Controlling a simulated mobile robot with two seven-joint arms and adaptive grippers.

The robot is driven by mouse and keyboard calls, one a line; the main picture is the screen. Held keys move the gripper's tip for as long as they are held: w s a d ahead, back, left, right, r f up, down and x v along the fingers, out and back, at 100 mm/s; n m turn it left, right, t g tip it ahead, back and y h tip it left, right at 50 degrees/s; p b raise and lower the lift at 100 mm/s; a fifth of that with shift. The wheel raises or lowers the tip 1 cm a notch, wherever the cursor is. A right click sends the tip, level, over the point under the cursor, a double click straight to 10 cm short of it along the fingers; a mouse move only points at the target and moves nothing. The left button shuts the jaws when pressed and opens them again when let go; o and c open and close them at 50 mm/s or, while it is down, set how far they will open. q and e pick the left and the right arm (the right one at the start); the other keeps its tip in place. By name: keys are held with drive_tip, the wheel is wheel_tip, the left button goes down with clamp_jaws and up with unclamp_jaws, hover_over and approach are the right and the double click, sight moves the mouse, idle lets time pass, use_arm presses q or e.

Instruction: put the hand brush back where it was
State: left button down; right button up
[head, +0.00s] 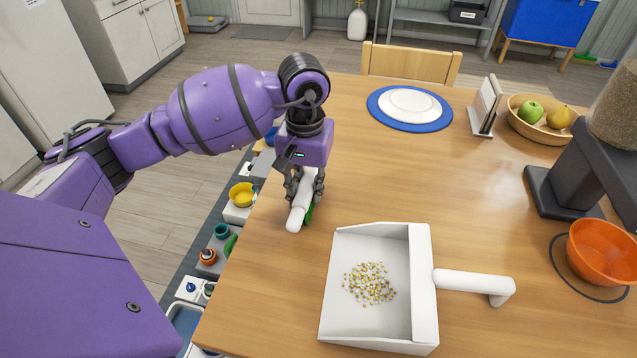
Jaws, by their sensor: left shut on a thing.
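The hand brush (297,217) has a white handle, with a bit of green showing along its right side. My left gripper (305,185) points down over the table's left part and is shut on the brush. The gripper hides part of the brush, and I cannot tell whether the brush touches the table. A white dustpan (426,300) lies in front and to the right of the brush, with many small yellow and white pellets (369,284) in it. My right gripper is not in view.
An orange bowl (600,252) and a dark dispenser (575,180) stand at the right. A blue plate with a white one (408,104), a small stand (486,105) and a fruit bowl (541,122) are at the back. The table's middle (430,180) is clear.

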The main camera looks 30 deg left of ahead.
sight(307, 183)
use_arm(q)
drive_tip(key=shift+f, duration=0.2)
drive_tip(key=c, duration=1.5)
unclamp_jaws()
drive_tip(key=shift+r, duration=0.15)
wheel_tip(307, 183, up, 12)
drive_tip(key=shift+r+b, duration=0.15)
drive_tip(key=shift+b, duration=0.2)
